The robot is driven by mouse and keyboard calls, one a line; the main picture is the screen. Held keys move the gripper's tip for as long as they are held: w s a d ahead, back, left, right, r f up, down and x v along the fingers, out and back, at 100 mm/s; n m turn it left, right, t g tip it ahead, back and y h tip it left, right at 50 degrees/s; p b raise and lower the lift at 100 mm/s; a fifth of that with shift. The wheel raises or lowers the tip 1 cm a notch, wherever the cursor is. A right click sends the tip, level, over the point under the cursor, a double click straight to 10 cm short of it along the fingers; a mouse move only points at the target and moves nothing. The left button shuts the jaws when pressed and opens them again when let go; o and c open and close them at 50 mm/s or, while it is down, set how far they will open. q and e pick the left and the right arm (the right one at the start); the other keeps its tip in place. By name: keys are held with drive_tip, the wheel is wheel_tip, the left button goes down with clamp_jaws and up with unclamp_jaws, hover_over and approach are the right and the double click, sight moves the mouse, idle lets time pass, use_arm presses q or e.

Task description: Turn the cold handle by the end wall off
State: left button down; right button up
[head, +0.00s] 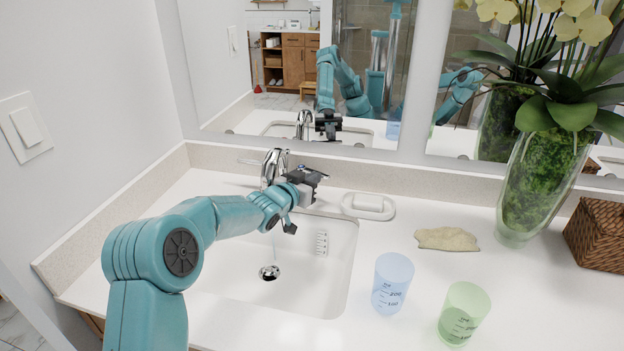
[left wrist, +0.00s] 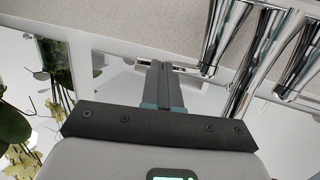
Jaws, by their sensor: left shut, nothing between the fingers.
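The chrome faucet (head: 273,166) stands behind the sink basin (head: 335,262). Its thin lever handle (head: 249,162) points left toward the end wall, and a faint water stream (head: 274,246) falls toward the drain. My left gripper (head: 318,173) is just right of the faucet, above the back of the basin, apart from the left lever. In the left wrist view its fingers (left wrist: 164,86) are together and empty. Chrome faucet parts (left wrist: 262,50) fill the upper right there; I cannot tell which is the cold handle. The faucet's right side is partly hidden by my gripper.
A blue cup (head: 392,284), a green cup (head: 463,314), a beige cloth-like piece (head: 447,239) and a plant vase (head: 540,190) stand on the right counter. The mirror (head: 225,100) is close behind.

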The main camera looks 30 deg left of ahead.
use_arm(q)
drive_tip(key=shift+w+f, duration=0.1)
drive_tip(key=shift+w+d, duration=0.15)
drive_tip(key=shift+w, duration=0.05)
drive_tip(key=shift+w+d, duration=0.5)
drive_tip(key=shift+w, duration=0.4)
drive_tip(key=shift+d, duration=0.1)
